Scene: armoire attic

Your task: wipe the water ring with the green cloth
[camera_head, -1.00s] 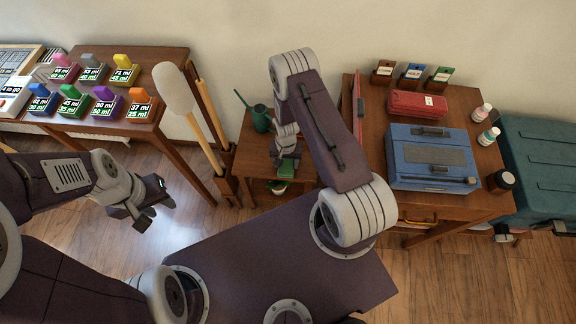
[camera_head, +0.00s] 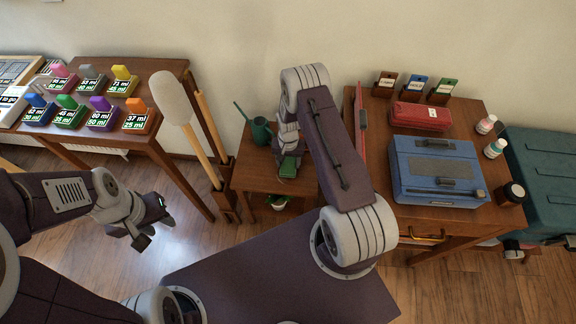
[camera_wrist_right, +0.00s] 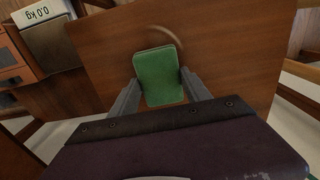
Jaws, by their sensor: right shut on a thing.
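The green cloth (camera_wrist_right: 158,78) is a small block-like pad between the fingers of my right gripper (camera_wrist_right: 158,92), which is shut on it. In the head view the cloth (camera_head: 289,167) is over the small wooden side table (camera_head: 262,178); I cannot tell whether it touches the top. The water ring (camera_wrist_right: 160,33) shows in the right wrist view as a faint pale arc on the wood, just beyond the cloth's far edge; the cloth may hide part of it. My left gripper (camera_head: 152,226) hangs over the floor at the left, away from the table, with its fingers apart.
A green watering can (camera_head: 261,131) stands at the back of the side table. Wooden poles in a stand (camera_head: 224,200) are just left of it. The right desk holds a blue case (camera_head: 437,172) and a red pouch (camera_head: 420,116). A plant pot (camera_head: 279,203) sits below the table.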

